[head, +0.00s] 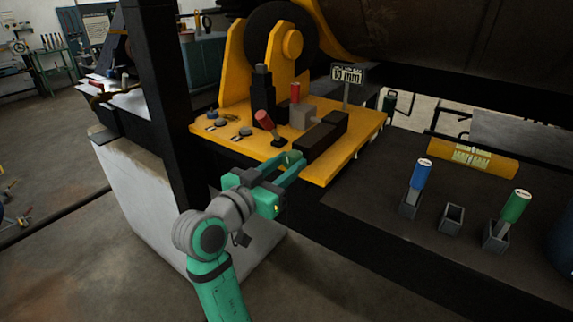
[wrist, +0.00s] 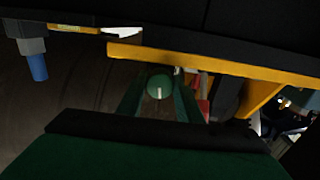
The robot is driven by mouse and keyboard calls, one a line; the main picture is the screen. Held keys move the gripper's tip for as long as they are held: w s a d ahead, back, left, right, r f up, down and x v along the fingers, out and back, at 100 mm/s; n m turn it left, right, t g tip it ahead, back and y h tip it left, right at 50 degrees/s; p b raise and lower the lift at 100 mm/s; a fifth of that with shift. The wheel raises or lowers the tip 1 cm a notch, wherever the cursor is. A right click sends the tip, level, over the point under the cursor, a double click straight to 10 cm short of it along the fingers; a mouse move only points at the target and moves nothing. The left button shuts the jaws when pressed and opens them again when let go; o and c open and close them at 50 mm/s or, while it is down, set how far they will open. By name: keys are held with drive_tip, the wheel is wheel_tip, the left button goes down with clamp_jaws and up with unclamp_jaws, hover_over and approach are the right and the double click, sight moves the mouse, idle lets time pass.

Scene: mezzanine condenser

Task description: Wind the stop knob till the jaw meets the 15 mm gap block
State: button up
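The green round stop knob (wrist: 160,87), with a white line on its face, sits between my fingers in the wrist view. In the head view the knob (head: 293,157) is partly covered by my gripper (head: 288,163) at the front edge of the yellow plate (head: 362,141). One finger lies on each side of the knob. I cannot tell whether they press on it. A red-handled piece (head: 295,92) stands upright by a grey block (head: 302,115), next to a black post (head: 262,93). Whether the jaw touches a gap block is not clear. A small sign (head: 347,74) appears to read 10 mm.
A tilted red-handled lever (head: 264,119) stands on the plate, beside a long black bar (head: 322,138). On the dark bench to the right, blue (head: 421,173) and green (head: 516,205) handles stand in holders, with an empty holder (head: 452,217) between them. A dark upright column (head: 163,95) stands left.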

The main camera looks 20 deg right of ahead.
drive_tip(key=shift+m, duration=1.6)
drive_tip(key=shift+w+a, duration=0.1)
drive_tip(key=o, duration=1)
drive_tip(key=shift+o, duration=0.2)
drive_tip(key=v, duration=1.1)
